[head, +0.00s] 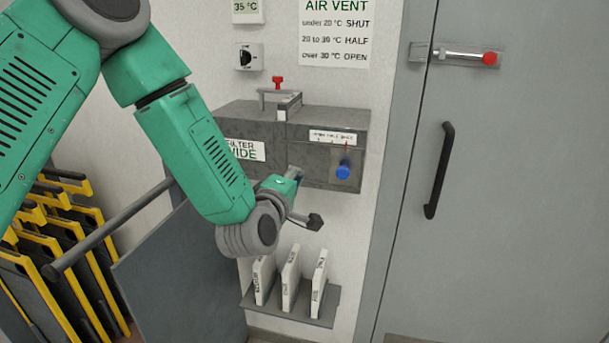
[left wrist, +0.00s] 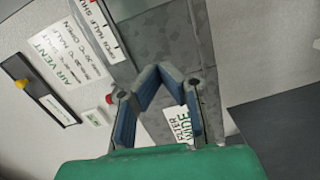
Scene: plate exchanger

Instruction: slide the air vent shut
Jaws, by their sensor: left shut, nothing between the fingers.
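The air vent's blue knob (head: 343,171) sits on the front of a grey box on the wall. It is below the right part of a small white label (head: 332,137); in the left wrist view the label (left wrist: 103,32) reads OPEN, HALF, SHUT, with SHUT toward the box's right end. My left gripper (head: 299,179) is at the box front, left of the knob and apart from it. In the left wrist view my left gripper (left wrist: 160,69) is shut with nothing held, its fingertips together before the grey surface. The knob is not visible there. My right gripper is out of view.
A sign (head: 334,33) gives vent settings by temperature, and a display (head: 247,7) reads 35 °C. A red-topped handle (head: 277,82) stands on the box. A shelf (head: 290,308) with white cards is below. A door with a black handle (head: 438,170) is at right.

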